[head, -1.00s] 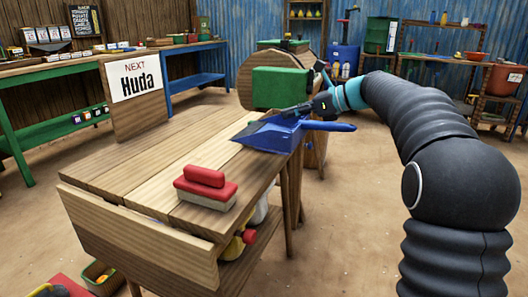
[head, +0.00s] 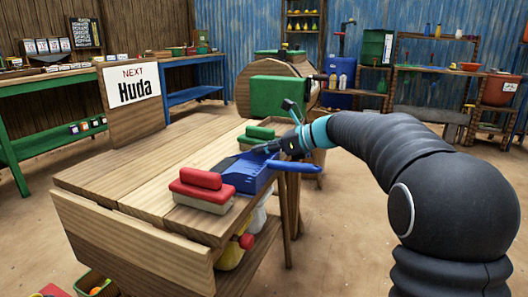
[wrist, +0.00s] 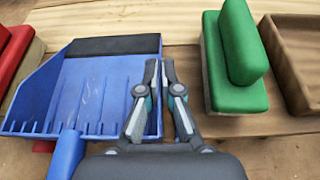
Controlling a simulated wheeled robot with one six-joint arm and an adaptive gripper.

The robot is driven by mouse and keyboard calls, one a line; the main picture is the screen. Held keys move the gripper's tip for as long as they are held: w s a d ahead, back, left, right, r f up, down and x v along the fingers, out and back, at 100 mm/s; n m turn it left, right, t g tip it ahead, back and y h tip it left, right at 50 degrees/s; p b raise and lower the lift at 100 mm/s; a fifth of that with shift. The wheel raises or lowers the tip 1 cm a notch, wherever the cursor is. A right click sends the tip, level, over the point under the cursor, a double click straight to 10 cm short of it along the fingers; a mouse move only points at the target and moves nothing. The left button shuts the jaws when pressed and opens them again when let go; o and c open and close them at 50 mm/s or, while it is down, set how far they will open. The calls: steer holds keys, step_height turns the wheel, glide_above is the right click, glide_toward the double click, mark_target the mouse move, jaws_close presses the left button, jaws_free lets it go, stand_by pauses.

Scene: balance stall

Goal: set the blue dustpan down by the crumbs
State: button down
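The blue dustpan (head: 247,172) is at the right edge of the wooden table, its handle (head: 295,166) sticking out past the edge. In the wrist view the dustpan (wrist: 95,85) fills the left, pan mouth facing away, with a dark strip at its far lip. My gripper (wrist: 160,65) has its fingers close together at the pan's right side wall, one on each side, and looks closed on it. In the head view my gripper (head: 268,148) is above the pan's far side. I cannot tell whether the pan touches the table. I can make out no crumbs.
A red brush (head: 202,186) lies just left of the pan, very near it. A green brush (head: 258,135) lies on the other side; it also shows in the wrist view (wrist: 235,60), with a wooden tray (wrist: 298,55) beyond. The table's left part (head: 130,165) is clear.

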steer(key=c, duration=1.3)
jaws_free()
steer(key=shift+f, duration=0.1)
steer(key=shift+s+d+r, duration=0.1)
steer(key=shift+d+r, duration=0.2)
steer(key=shift+r, duration=0.05)
steer(key=p+v, duration=0.1)
steer(key=v, duration=1)
steer(key=shift+d, duration=0.25)
